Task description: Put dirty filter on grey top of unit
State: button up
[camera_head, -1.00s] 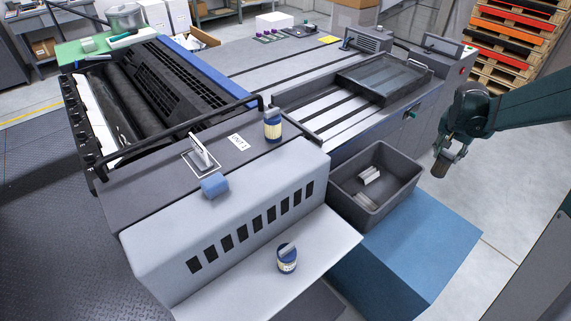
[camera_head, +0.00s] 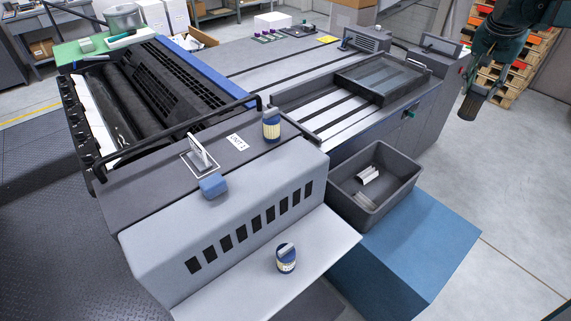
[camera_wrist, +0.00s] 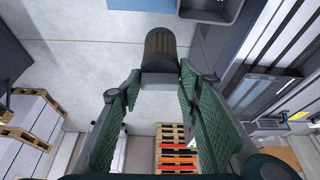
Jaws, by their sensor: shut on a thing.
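The dirty filter is a dark brown ribbed cylinder (camera_head: 470,104). My gripper (camera_head: 479,88) is shut on it at the upper right of the head view, above open floor and well away from the unit. In the wrist view the filter (camera_wrist: 160,45) sticks out beyond the fingertips (camera_wrist: 160,82), with a grey part between the fingers. The unit's grey top (camera_head: 140,205) is at centre left, with a "UNIT 1" label (camera_head: 237,142). How far the fingers cover the filter is partly hidden in the head view.
On the unit stand a bottle (camera_head: 271,125), a metal handle (camera_head: 198,150) and a blue sponge (camera_head: 213,186). A dark bin (camera_head: 345,205) with white pieces sits on a blue block (camera_head: 420,245). A jar (camera_head: 286,258) stands on the lower ledge. Pallets (camera_head: 515,70) are stacked behind.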

notch_tip(320, 180, up, 5)
jog(key=shift+r, duration=0.15)
jog(key=shift+w+a+r, duration=0.1)
jog(key=shift+w+a, duration=0.05)
jog(key=shift+a, duration=0.4)
jog(key=w+a+n+t+y+p, duration=0.2)
jog(key=a+n+p, duration=0.9)
jog(key=a, duration=2.6)
jog(key=s+a+n+g+y+p, duration=0.15)
jog(key=s+a+p, duration=0.4)
jog(key=a, duration=0.55)
jog(key=s+a+n+y+p, duration=0.1)
jog(key=s+a+n+p, duration=0.35)
jog(key=a, duration=0.75)
jog(key=s+a+y+p, duration=0.2)
jog(key=s+a+p, duration=0.45)
jog(key=a, duration=0.45)
jog(key=shift+g, duration=0.25)
jog(key=shift+s+a+f+b, duration=0.1)
jog(key=shift+s+f+b, duration=0.1)
jog(key=shift+f, duration=0.7)
jog(key=shift+s+a+f+b, duration=0.1)
jog(key=shift+s+f+b, duration=0.05)
jog(key=shift+f, duration=0.7)
jog(key=shift+s+f+b, duration=0.15)
jog(key=shift+s+f, duration=0.05)
jog(key=shift+f, duration=0.7)
jog(key=shift+f, duration=0.1)
